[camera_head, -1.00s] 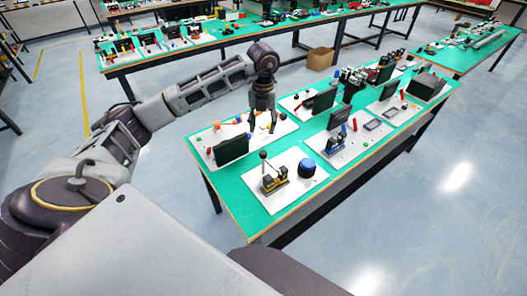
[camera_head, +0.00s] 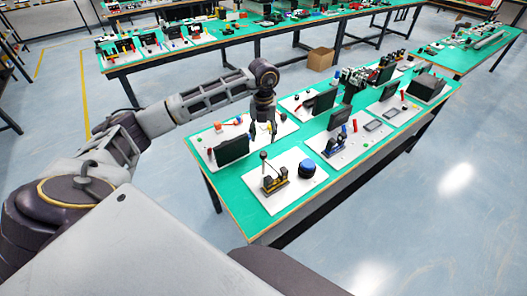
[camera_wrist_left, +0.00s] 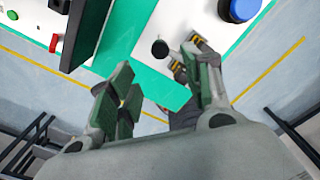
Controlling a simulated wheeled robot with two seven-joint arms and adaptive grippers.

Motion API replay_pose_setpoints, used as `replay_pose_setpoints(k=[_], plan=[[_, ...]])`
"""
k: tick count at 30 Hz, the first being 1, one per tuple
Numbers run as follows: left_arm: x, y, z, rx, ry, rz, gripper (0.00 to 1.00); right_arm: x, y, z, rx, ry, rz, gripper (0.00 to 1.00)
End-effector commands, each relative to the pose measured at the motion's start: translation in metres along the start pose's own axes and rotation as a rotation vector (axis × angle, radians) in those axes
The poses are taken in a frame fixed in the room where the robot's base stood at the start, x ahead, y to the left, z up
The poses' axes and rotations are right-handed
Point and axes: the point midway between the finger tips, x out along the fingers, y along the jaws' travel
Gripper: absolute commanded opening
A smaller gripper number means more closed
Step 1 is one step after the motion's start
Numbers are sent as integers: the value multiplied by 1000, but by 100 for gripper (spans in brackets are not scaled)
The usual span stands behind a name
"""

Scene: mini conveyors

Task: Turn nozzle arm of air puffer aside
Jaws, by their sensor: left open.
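My left gripper (camera_head: 262,136) hangs fingers down over the table's left half, behind the near white board. Its two fingers are apart with nothing between them, as the left wrist view (camera_wrist_left: 157,62) also shows. On the near board stands a small yellow-and-black device (camera_head: 275,180) with a black ball (camera_head: 263,155) on an upright stalk. In the wrist view the black ball (camera_wrist_left: 160,48) lies just beyond the fingertips, with the yellow-and-black device (camera_wrist_left: 197,45) beside the right finger. I cannot tell which part is the nozzle arm of the air puffer. My right gripper is not in view.
A blue round part (camera_head: 307,168) sits on the same board. A dark upright panel (camera_head: 232,150) stands left of the gripper on another board. More boards with panels and small devices fill the green table (camera_head: 235,205). A cardboard box (camera_head: 320,60) lies on the floor behind.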

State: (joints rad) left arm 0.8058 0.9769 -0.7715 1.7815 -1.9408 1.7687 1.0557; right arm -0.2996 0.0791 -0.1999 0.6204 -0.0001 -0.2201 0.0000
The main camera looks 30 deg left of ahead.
Motion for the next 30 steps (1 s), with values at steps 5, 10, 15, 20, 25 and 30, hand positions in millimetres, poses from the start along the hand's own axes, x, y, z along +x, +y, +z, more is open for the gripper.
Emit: replay_pose_setpoints(k=[5, 10, 15, 20, 25, 30], plan=[[24, 0, 0, -1, 3, 0, 50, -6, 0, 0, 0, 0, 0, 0], [46, 0, -1, 1, 3, 1, 50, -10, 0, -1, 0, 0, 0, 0], [68, 0, -1, 0, 3, 0, 50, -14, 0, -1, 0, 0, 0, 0], [86, 0, 0, -1, 2, 0, 50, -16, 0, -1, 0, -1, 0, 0], [96, 0, 0, 0, 1, -1, 50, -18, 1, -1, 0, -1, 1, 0], [100, 0, 0, 0, 0, -1, 50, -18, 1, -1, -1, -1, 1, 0]])
